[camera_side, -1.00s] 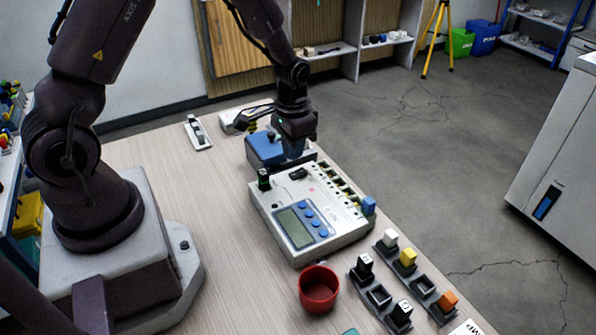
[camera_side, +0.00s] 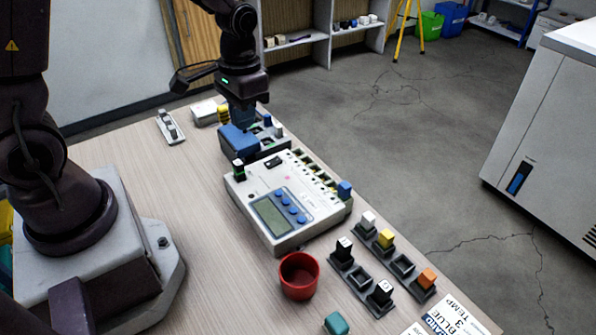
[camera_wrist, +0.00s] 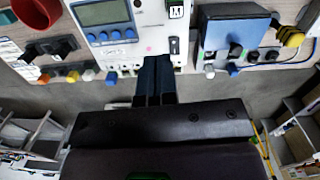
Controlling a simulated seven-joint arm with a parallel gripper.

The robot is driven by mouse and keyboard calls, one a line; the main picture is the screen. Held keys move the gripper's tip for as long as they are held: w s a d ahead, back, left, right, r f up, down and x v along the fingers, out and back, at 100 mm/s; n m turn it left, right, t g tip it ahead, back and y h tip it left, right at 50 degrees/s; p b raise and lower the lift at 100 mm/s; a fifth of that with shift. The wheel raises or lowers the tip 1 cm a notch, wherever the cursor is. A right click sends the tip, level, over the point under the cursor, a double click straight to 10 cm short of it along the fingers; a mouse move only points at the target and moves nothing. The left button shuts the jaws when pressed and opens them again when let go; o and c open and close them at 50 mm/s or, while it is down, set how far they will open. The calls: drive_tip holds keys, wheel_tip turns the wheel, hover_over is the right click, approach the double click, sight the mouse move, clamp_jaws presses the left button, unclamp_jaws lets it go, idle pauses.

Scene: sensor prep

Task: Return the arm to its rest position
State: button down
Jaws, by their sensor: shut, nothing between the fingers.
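My gripper (camera_side: 243,115) is at the far end of the table in the side view, above the blue box (camera_side: 236,141). Its narrow dark fingers are partly hard to make out there. In the wrist view my gripper (camera_wrist: 155,75) shows two dark fingers lying together, shut and with nothing held. They overlap the front edge of the white-grey device (camera_wrist: 147,30) in that picture. The device, with its screen and blue buttons, also lies in the middle of the table in the side view (camera_side: 256,232).
A red cup (camera_side: 299,290) stands near the device. Dark sockets with coloured blocks, including yellow (camera_side: 386,238) and orange (camera_side: 427,278), line the right edge. A teal block (camera_side: 336,324) and a printed sheet (camera_side: 448,318) are at the front.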

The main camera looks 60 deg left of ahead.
drive_tip(key=s+d+r+t, duration=0.2)
drive_tip(key=s+r, duration=0.3)
drive_tip(key=r, duration=0.3)
drive_tip(key=s+d+r+m+t, duration=0.1)
drive_tip(key=s+d+r+t, duration=0.2)
drive_tip(key=s+r, duration=0.3)
wheel_tip(320, 180, up, 3)
drive_tip(key=shift+f+t, duration=0.1)
drive_tip(key=shift+t, duration=0.5)
